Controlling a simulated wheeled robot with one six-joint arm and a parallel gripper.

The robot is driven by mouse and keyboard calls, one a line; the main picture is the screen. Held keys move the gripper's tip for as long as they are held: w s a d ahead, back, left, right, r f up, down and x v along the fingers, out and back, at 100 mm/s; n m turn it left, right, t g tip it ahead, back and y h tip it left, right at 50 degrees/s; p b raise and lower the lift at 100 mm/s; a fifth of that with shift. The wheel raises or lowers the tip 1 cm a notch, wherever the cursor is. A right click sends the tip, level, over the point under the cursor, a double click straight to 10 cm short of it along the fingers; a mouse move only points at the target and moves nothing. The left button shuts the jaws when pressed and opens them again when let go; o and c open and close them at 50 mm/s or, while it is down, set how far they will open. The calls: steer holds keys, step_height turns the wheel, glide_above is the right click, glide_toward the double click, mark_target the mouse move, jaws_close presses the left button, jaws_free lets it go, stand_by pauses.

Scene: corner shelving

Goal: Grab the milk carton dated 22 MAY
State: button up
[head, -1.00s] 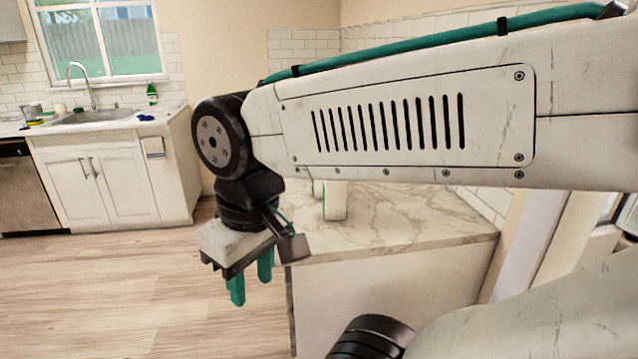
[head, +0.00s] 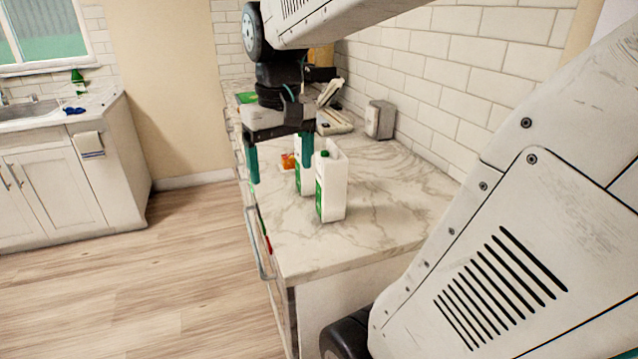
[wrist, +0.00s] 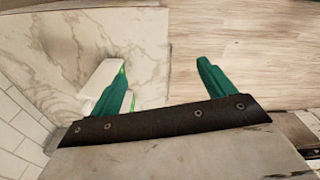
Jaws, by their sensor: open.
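Two white milk cartons with green caps and green labels stand upright on the marble counter. The nearer milk carton (head: 332,187) is in front, and the farther milk carton (head: 304,165) is behind it to the left, partly hidden by the nearer one and by my gripper. No date is readable on either. My gripper (head: 280,170) is open and empty, with teal fingers pointing down beside the cartons near the counter's left edge. In the wrist view my gripper (wrist: 165,80) has one finger in front of a white carton (wrist: 103,82) and the other over the floor.
The marble counter (head: 385,215) is clear in front and to the right of the cartons. A small orange packet (head: 288,161) lies behind them. A grey box (head: 380,119) stands by the tiled wall. Drawer handles (head: 254,245) stick out at the counter's left side.

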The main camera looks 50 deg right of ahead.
mark_target(332, 159)
steer(key=w+d+m, duration=0.1)
steer(key=d, duration=0.4)
steer(key=w+d+m, duration=0.1)
steer(key=d, duration=0.5)
steer(key=w+d+m, duration=0.1)
steer(key=d, duration=0.5)
steer(key=shift+d+g, duration=0.25)
steer(key=shift+g, duration=0.05)
steer(key=f, duration=0.5)
steer(key=d+f, duration=0.1)
steer(key=f, duration=0.1)
steer(key=shift+s+f, duration=0.2)
steer(key=shift+f, duration=0.2)
jaws_close()
